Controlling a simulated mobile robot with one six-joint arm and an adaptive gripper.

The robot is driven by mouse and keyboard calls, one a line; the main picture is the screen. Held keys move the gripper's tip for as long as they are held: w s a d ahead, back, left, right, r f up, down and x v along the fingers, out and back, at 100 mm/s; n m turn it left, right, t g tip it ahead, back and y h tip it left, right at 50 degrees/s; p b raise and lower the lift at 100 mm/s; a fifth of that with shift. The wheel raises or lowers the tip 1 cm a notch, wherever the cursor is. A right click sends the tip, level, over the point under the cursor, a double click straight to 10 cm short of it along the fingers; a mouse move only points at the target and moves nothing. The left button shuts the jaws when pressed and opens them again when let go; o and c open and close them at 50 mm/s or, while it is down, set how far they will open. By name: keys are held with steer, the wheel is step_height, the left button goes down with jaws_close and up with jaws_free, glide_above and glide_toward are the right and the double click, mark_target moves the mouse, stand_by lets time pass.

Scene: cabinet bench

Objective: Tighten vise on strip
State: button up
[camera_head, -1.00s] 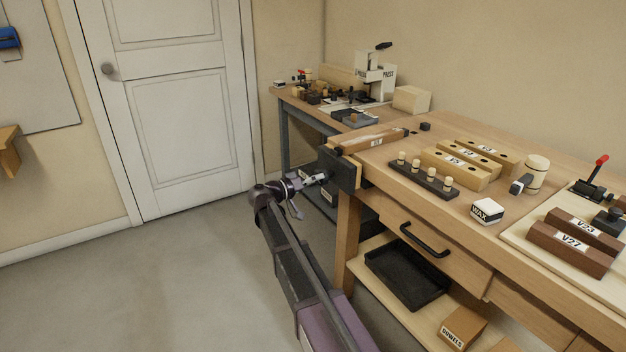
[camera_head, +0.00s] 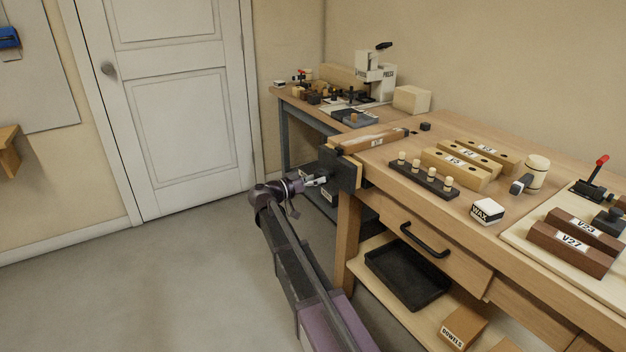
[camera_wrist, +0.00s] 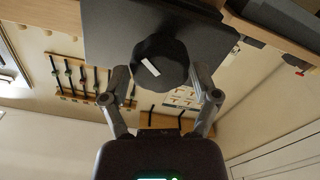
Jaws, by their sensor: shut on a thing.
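The vise (camera_head: 345,172) is a dark block with a flat plate at the left end of the wooden bench. A pale wooden strip (camera_head: 372,140) with a white label lies at its top, along the bench edge. In the wrist view the vise's dark plate (camera_wrist: 108,35) fills the top, with a round black knob (camera_wrist: 160,62) bearing a white mark in front of it. My gripper (camera_head: 318,181) is at the outer face of the vise. In the wrist view my gripper (camera_wrist: 165,88) is shut on the knob, one finger on each side. The strip's contact with the jaws is too small to judge.
Behind the vise, the bench top holds a peg rack (camera_head: 424,180), labelled wooden blocks (camera_head: 463,164) and a wax box (camera_head: 487,211). A drawer handle (camera_head: 424,240) sticks out at the front. Open floor (camera_head: 170,280) lies left of my arm.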

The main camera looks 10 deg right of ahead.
steer(key=shift+d+m, duration=0.2)
steer(key=shift+m, duration=0.8)
steer(key=shift+s, duration=0.1)
steer(key=shift+m, duration=2.1)
steer(key=shift+d, duration=0.1)
steer(key=shift+m, duration=2)
